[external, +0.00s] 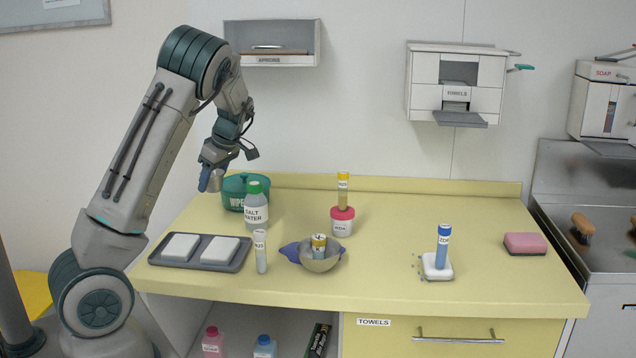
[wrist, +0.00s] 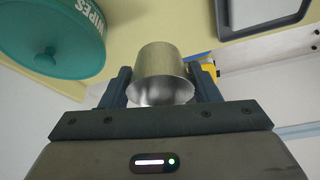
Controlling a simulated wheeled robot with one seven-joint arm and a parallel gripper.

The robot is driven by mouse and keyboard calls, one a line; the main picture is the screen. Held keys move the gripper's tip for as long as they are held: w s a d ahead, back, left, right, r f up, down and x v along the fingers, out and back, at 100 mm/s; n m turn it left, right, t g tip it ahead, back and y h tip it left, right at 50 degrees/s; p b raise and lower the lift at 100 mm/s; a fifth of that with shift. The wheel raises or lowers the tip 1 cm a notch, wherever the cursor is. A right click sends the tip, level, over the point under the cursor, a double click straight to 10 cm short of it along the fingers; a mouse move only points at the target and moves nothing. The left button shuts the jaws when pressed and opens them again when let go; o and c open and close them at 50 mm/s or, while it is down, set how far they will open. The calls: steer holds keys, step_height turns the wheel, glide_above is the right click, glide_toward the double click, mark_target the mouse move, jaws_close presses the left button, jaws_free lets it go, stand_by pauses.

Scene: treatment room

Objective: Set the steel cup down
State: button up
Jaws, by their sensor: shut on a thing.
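The steel cup (wrist: 161,68) is between the two fingers of my gripper (wrist: 163,88) in the wrist view, and the fingers are shut on it. In the external view my gripper (external: 209,179) is at the left, raised over the back left of the yellow counter (external: 400,276). Only a small part of the cup (external: 216,182) shows there, beside the blue finger. The cup is held just left of the green wipes tub and appears clear of the counter.
The wipes tub (external: 233,190) and a salt water bottle (external: 256,208) stand close to my gripper. A grey tray (external: 200,260) with two white pads is in front. A metal bowl (external: 318,262) holds a vial. The counter's right middle has free room.

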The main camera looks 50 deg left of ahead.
mark_target(212, 224)
step_height(212, 224, down, 10)
steer(key=shift+r+p, duration=0.1)
steer(key=shift+p, duration=0.5)
steer(key=o, duration=1)
steer(key=b+v, duration=0.1)
steer(key=v, duration=1.1)
steer(key=shift+d, duration=0.1)
